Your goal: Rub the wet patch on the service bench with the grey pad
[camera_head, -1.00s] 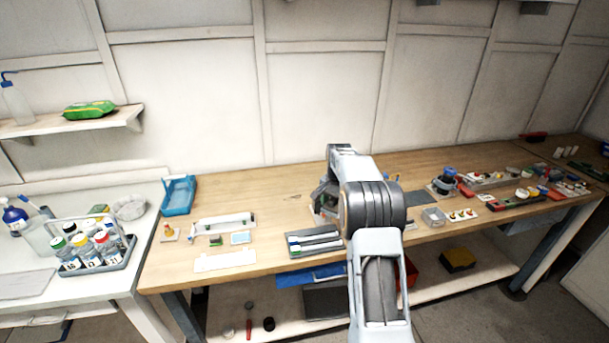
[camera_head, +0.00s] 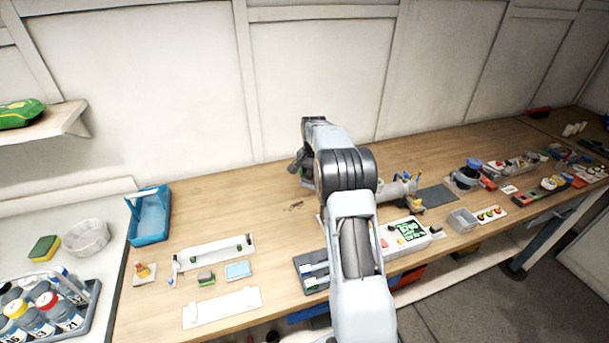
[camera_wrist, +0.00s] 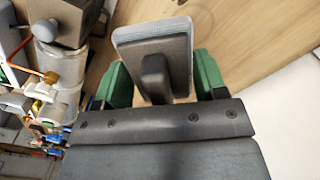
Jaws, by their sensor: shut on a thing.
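My gripper (camera_wrist: 160,80), with green fingers, is shut on the dark handle of the grey pad (camera_wrist: 183,32) in the wrist view. The pad's flat grey face points away from the wrist, over bare wood. I cannot tell whether it touches the bench. In the head view my gripper (camera_head: 297,168) shows only as a dark shape left of my arm, above the back of the wooden service bench (camera_head: 235,195). A small dark mark (camera_head: 295,205) lies on the bench just in front of it; I cannot tell whether it is the wet patch.
A blue tray (camera_head: 150,232) stands at the bench's left end. A white rail plate (camera_head: 215,252) and a white sheet (camera_head: 222,307) lie nearer the front. A grey cylinder device (camera_head: 395,190) and a control box (camera_head: 407,234) stand right of my arm. Bare wood lies back left.

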